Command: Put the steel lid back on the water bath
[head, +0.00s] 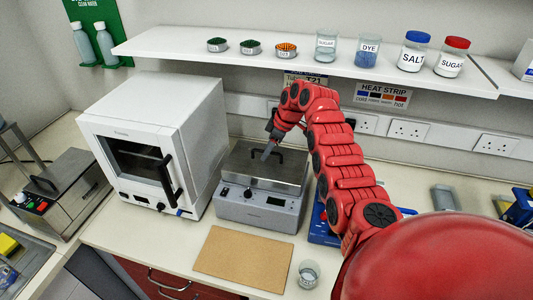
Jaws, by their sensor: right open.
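The water bath (258,211) is a grey box with a dark display and a knob, in the middle of the bench beside the white oven. The steel lid (247,164) lies over its top and looks roughly level; I cannot tell if it is fully seated. My right gripper (269,150) is at the lid's dark handle (283,154), with its fingers pointing down. It is open, and part of the handle is hidden behind it. I cannot tell whether the fingers touch the handle. My left gripper is out of view.
A white oven (190,125) stands close on the left. A brown board (244,257) and a glass beaker (309,273) are in front. A shelf (200,48) with jars overhangs the back. A steel appliance (75,178) is at far left.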

